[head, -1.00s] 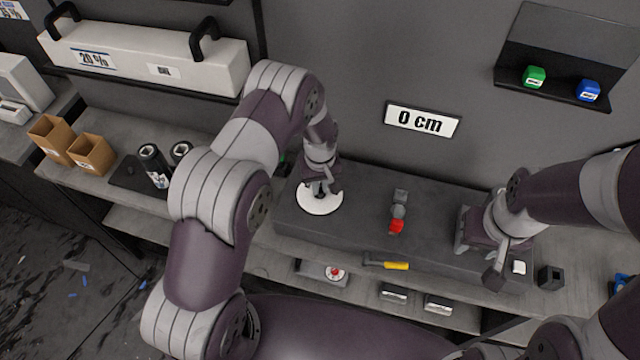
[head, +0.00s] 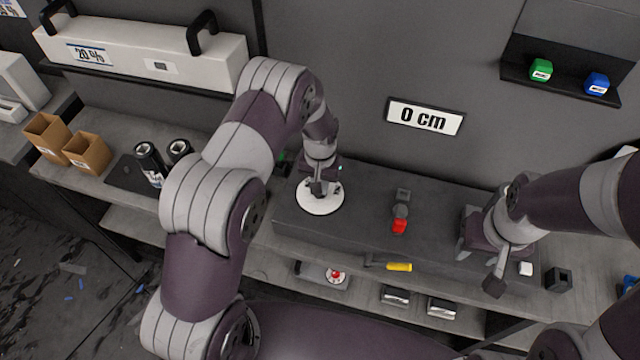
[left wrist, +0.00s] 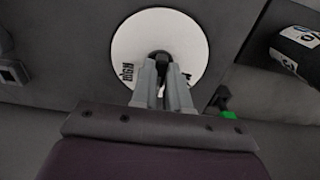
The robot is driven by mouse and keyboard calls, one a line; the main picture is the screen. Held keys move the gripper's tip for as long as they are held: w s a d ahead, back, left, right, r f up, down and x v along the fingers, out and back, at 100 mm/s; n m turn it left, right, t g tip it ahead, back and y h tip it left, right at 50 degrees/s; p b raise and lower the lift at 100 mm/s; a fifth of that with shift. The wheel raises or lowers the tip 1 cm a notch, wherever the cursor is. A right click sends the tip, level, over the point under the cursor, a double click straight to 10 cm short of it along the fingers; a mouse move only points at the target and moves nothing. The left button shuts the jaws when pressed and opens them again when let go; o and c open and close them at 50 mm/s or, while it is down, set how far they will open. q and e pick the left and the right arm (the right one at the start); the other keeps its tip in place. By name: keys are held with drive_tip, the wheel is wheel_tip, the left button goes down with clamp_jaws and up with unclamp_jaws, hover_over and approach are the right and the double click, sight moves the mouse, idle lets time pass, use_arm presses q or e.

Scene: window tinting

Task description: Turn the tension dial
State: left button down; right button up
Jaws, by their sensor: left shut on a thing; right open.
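The tension dial (head: 321,206) is a white round plate on the dark grey bench block. In the left wrist view the white plate (left wrist: 188,36) fills the upper middle, with dark lettering at its left edge and a dark knob (left wrist: 160,57) at its centre. My left gripper (head: 319,189) is over the dial. Its fingers (left wrist: 162,82) are shut on the knob, which they partly hide. My right gripper (head: 478,268) is open and low at the right end of the block. Its fingertips are hard to make out.
A red-tipped lever (head: 400,226) stands mid-block. A yellow-handled tool (head: 398,267) and a red button (head: 336,275) are in front, lower. A "0 cm" sign (head: 425,117) hangs on the wall. Black rolls (head: 150,162) and brown boxes (head: 87,152) stand at left. Green and blue blocks (head: 597,83) sit on a shelf.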

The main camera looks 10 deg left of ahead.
use_arm(q)
drive_tip(key=shift+w, duration=0.1)
drive_tip(key=c, duration=1.1)
unclamp_jaws()
drive_tip(key=shift+w, duration=0.1)
wheel_tip(320, 180, up, 13)
drive_tip(key=b, duration=0.3)
drive_tip(key=shift+f, duration=0.2)
